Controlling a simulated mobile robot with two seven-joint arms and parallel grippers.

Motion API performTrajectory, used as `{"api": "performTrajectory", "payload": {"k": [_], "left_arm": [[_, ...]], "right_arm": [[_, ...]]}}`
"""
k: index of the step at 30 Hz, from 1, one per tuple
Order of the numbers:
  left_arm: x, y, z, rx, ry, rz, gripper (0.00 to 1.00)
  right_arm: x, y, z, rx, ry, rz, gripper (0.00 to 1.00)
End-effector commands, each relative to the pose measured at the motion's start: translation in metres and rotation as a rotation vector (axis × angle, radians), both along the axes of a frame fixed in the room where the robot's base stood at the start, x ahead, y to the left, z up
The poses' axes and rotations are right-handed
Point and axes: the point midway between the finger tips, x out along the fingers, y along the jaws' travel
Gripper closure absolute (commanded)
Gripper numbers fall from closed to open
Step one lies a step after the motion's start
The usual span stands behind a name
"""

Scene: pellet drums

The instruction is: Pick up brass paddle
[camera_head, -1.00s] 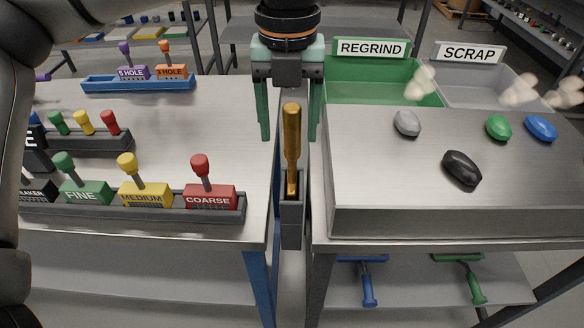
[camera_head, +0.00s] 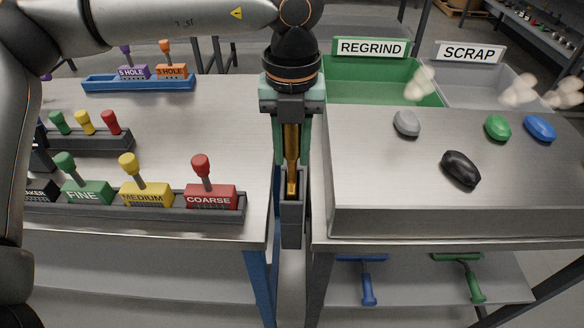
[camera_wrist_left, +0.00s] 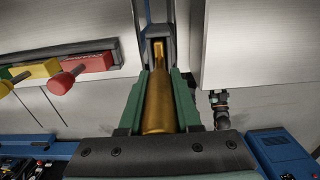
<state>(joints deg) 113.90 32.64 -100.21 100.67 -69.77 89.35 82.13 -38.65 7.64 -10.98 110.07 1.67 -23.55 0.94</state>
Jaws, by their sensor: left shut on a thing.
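The brass paddle (camera_head: 291,160) stands upright, its lower end in a narrow dark grey holder (camera_head: 292,222) in the gap between the two tables. My left gripper (camera_head: 291,160) has come down over its handle from above, with a green finger on each side, shut on it. In the left wrist view the brass handle (camera_wrist_left: 158,103) lies between the green fingers (camera_wrist_left: 158,105), and its flat end runs into the holder (camera_wrist_left: 158,45). My right gripper is not in view.
On the left table a rack (camera_head: 130,208) holds green, yellow and red-handled blocks. On the right table lie grey, black (camera_head: 461,168), green and blue pellets. A green REGRIND bin (camera_head: 350,90) and grey SCRAP bin (camera_head: 463,93) stand behind them.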

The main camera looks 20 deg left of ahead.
Motion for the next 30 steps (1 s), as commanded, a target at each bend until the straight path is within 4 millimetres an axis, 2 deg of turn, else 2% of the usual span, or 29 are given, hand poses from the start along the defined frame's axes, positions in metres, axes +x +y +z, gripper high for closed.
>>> {"api": "performTrajectory", "payload": {"k": [1, 7, 20, 25, 30], "left_arm": [[0.000, 0.000, 0.000, 0.000, 0.000, 0.000, 0.79], [0.000, 0.000, 0.000, 0.000, 0.000, 0.000, 1.00], [0.000, 0.000, 0.002, 0.000, -0.002, 0.000, 1.00], [0.001, -0.001, 0.021, -0.003, -0.005, 0.002, 1.00], [0.001, -0.001, 0.057, -0.003, -0.005, 0.000, 1.00]], "right_arm": [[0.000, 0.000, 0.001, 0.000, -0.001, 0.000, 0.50], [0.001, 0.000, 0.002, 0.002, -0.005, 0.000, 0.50], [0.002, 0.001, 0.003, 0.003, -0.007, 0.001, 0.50], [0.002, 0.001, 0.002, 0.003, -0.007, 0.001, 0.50], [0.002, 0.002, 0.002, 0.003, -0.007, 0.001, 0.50]]}}
